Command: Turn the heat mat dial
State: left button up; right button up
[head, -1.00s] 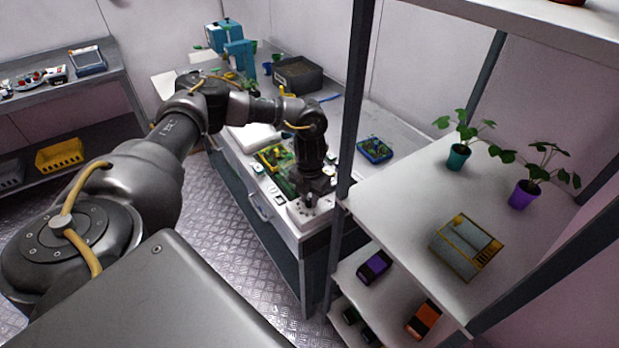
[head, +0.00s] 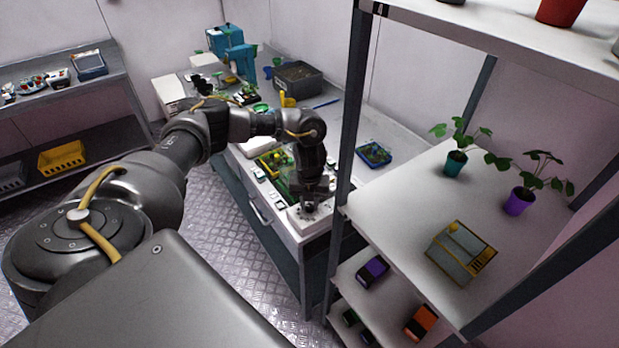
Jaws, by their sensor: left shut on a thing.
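My left gripper (head: 309,204) reaches down to a white control box (head: 314,221) at the front right corner of the workbench. Its fingers are shut low over the top of this box, around what looks like the heat mat dial. The fingers hide most of the dial, so I cannot make out its marks or its angle. A green and yellow tray (head: 272,163) lies behind and to the left of the gripper. My right gripper is not in view.
A shelf post (head: 347,130) stands close to the right of my left gripper. The rack shelf (head: 400,205) holds two potted plants and a grey and yellow box (head: 460,252). A blue tray (head: 374,154) and a dark bin (head: 297,78) stand farther back on the bench.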

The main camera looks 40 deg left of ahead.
aim_at(309, 206)
pick_arm(q)
jog(key=n+p, duration=0.3)
jog(key=n, duration=0.3)
jog(key=shift+r+n+p, duration=0.15)
jog(key=shift+n+p, duration=0.15)
jog(key=shift+a+n, duration=0.1)
jog(key=shift+n, duration=2.5)
jog(key=o, duration=1)
notch_tip(309, 206, up, 10)
jog(key=shift+r, duration=0.25)
